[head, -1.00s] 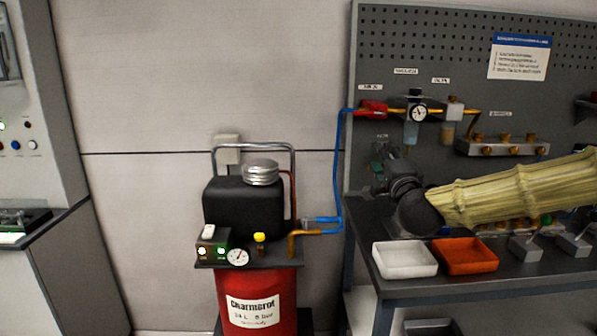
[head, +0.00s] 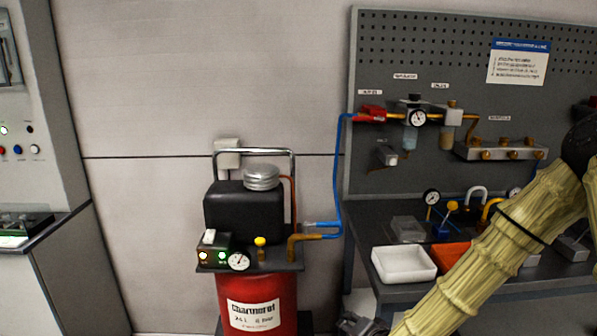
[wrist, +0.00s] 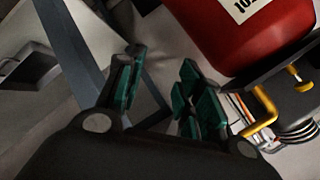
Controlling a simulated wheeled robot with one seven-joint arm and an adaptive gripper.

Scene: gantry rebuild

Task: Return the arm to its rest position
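My arm, in a pale yellow ribbed sleeve (head: 505,235), is bent in the head view. It slopes from the right edge down to the bottom middle. A dark grey part at my arm's low end (head: 357,325) shows at the bottom edge, in front of the bench's left leg. In the wrist view my gripper (wrist: 160,85) has its two green-padded fingers apart, with nothing between them. The fingers point toward the floor area beside the red tank.
The red compressor tank (head: 262,310) stands left of my arm; it also shows in the wrist view (wrist: 260,35). A blue hose (head: 338,180) links it to the pegboard (head: 440,60). The bench holds a white bin (head: 404,277) and an orange bin (head: 449,256), partly behind my arm.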

